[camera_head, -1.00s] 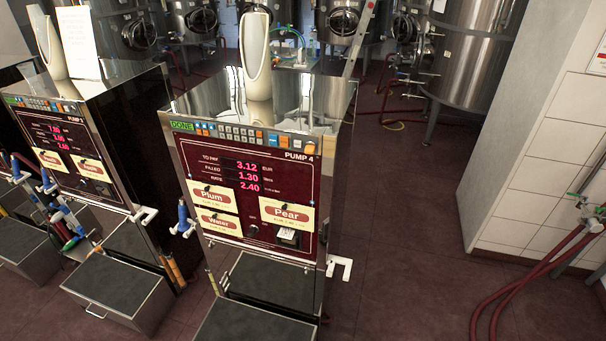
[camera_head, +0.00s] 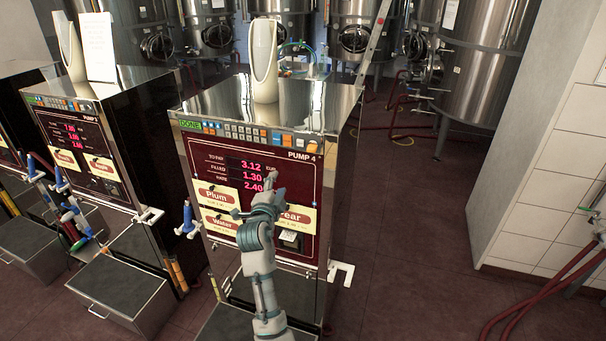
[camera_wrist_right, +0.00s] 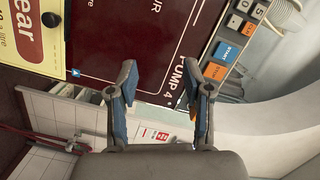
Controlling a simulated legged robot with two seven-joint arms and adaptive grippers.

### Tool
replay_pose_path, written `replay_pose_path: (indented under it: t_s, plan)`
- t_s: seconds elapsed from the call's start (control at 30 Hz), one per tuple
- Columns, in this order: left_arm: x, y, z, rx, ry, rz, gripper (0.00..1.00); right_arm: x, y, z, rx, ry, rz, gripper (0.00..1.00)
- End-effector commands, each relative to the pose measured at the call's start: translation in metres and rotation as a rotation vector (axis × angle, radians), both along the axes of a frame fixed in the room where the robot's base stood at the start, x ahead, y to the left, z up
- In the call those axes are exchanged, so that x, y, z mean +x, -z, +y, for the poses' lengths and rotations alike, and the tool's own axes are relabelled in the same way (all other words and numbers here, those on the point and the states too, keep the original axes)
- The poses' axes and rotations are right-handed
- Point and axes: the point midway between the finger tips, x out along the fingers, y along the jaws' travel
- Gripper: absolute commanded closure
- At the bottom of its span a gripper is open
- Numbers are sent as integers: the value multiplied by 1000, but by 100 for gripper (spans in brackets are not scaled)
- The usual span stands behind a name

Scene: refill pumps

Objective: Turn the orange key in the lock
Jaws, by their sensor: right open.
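Pump 4 (camera_head: 300,175) stands in the middle of the head view, with a dark red panel, a lit display and Plum, Water and Pear labels. My right gripper (camera_head: 275,185) is in front of this panel, between the display and the Pear label. In the right wrist view my right gripper (camera_wrist_right: 167,85) is open with nothing between its fingers; the panel (camera_wrist_right: 130,45) shows turned sideways behind it. My left gripper is not in view.
A second pump (camera_head: 85,150) stands to the left, with hoses and blue nozzles. A button row (camera_head: 245,134) runs along Pump 4's top edge. A white hook (camera_head: 341,273) juts from its right side. Steel tanks (camera_head: 470,70) stand behind.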

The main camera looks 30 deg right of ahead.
Motion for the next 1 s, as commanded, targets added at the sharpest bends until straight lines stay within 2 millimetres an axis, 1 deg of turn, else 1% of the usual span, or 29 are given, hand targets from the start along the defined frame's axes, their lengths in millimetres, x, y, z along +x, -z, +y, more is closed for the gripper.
replay_pose_path:
  t_s: [0.03,0.1,0.2,0.3,0.4,0.5,0.73,0.87,1.0]
  plan:
    - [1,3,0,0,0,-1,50,-13,-27,-8,48,41,-76,50]
    - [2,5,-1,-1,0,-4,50,-30,-56,-19,113,91,-165,50]
    - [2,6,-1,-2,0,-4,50,-49,-82,-30,177,142,-255,50]
    - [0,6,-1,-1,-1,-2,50,-58,-94,-37,211,168,-299,50]
    - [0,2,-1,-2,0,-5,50,-55,-98,-45,217,174,-309,50]
    - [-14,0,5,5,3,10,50,-44,-100,-59,214,175,-307,50]
    - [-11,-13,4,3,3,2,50,-19,-100,-88,214,171,-307,50]
    - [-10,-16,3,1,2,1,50,-11,-98,-96,216,171,-308,50]
    - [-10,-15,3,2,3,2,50,-9,-96,-98,216,170,-307,50]
